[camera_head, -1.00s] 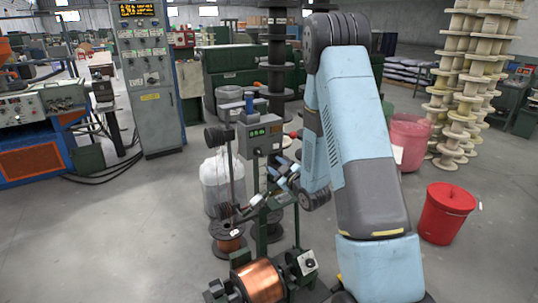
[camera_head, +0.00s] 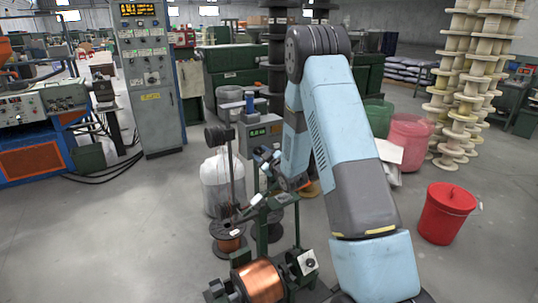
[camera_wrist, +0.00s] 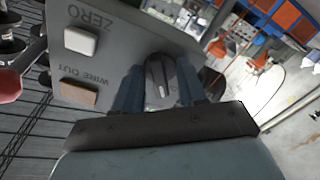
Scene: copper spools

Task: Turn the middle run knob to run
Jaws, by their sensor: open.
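In the wrist view a dark round knob (camera_wrist: 162,72) with a white pointer line sits on a grey panel (camera_wrist: 110,42). My gripper (camera_wrist: 159,85) is open, with one blue-grey finger on each side of the knob. I cannot tell whether the fingers touch it. Any run label is hidden or out of view. In the head view my gripper (camera_head: 266,157) is small, at the lower front of the grey box (camera_head: 263,133) with a green display. The knob itself cannot be made out there.
The panel also bears a white button (camera_wrist: 81,41) marked ZERO and a tan button (camera_wrist: 78,94) marked WIRE OUT. A red ball-ended part (camera_wrist: 9,86) is at the left. Below the box are a copper spool (camera_head: 260,281) and a smaller spool (camera_head: 229,243).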

